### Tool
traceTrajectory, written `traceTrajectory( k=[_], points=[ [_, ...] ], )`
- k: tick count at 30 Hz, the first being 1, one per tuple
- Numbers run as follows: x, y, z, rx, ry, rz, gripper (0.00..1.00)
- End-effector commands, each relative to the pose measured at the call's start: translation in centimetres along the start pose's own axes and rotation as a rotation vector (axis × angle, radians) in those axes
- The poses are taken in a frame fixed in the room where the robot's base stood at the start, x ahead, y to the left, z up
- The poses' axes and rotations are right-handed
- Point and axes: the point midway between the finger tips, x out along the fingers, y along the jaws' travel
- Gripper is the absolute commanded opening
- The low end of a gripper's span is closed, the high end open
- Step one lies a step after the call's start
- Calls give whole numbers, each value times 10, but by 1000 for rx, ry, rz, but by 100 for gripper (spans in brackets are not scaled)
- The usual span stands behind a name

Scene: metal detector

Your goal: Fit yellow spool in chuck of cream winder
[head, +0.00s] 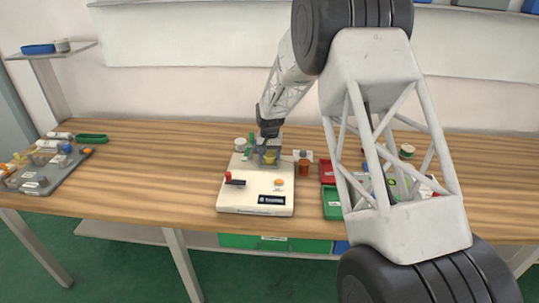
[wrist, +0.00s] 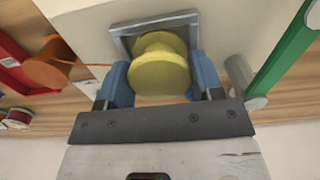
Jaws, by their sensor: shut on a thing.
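The yellow spool (wrist: 160,72) is held between the blue fingers of my gripper (wrist: 162,82), which is shut on it. The spool also shows small in the head view (head: 269,157), partly hidden by the gripper. The cream winder (head: 250,193) stands on the bench, with the spool over its back part. In the wrist view a grey, bracket-like frame (wrist: 152,22) on the cream body surrounds the far side of the spool; it looks like the chuck. I cannot tell whether the spool is seated in it or just above it.
An orange-brown spool (head: 305,168) with an orange thread stands right of the winder. A red tray (head: 327,171) and green tray (head: 332,205) lie farther right, partly behind my arm. A green upright part (wrist: 287,48) is close beside my gripper. A grey mat (head: 45,178) holds tools at left.

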Motion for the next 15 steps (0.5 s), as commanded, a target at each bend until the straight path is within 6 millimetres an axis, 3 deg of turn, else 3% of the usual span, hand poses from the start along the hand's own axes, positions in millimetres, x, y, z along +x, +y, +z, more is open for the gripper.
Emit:
traceTrajectory(
  k=[10,11,15],
  points=[
    [0,0,0,0,0,0,42],
    [0,0,0,0,0,0,62],
    [1,0,0,0,0,0,84]
  ],
)
